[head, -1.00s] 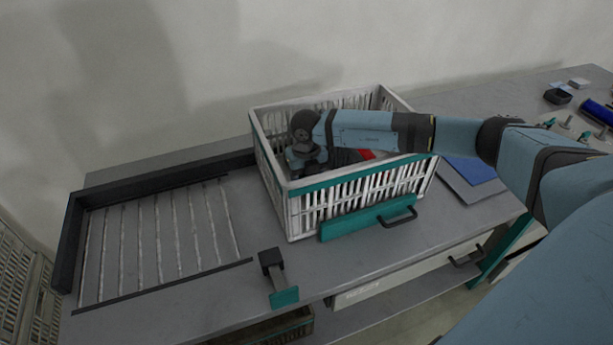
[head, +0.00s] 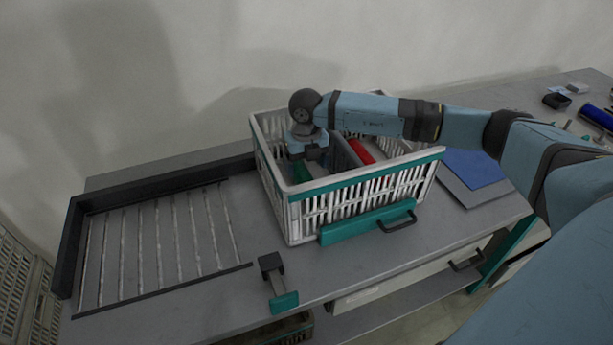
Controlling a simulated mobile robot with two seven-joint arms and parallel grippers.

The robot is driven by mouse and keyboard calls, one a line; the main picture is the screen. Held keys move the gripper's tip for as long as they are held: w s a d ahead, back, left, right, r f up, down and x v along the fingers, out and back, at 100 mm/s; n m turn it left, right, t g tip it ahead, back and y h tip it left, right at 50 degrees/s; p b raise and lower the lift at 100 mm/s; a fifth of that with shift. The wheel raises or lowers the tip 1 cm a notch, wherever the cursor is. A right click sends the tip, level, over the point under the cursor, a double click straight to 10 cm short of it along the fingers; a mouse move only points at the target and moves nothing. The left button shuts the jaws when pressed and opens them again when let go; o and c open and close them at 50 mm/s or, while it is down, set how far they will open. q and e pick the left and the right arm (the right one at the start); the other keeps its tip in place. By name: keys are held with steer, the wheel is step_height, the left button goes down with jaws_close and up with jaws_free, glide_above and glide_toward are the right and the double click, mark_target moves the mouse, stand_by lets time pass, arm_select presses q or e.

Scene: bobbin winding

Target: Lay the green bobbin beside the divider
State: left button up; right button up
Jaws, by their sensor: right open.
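The green bobbin (head: 300,172) lies low in the left part of the white slatted crate, partly hidden by the crate's front wall and my gripper. A grey divider (head: 345,157) stands inside the crate, to the right of the green bobbin. My right gripper (head: 308,158) points down into the crate from above, just over the green bobbin and left of the divider. It is open, and its fingertips are hard to make out. My left gripper is not in view.
The white crate (head: 365,190) has a teal front rim and a black handle. A red bobbin (head: 361,151) lies right of the divider. A dark-edged ribbed rack (head: 160,240) is at left. A blue sheet (head: 474,168) lies right of the crate.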

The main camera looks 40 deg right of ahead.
mark_target(307, 176)
step_height(307, 176, up, 5)
steer(key=shift+f, duration=0.2)
steer(key=shift+r, duration=0.5)
stand_by(0.3)
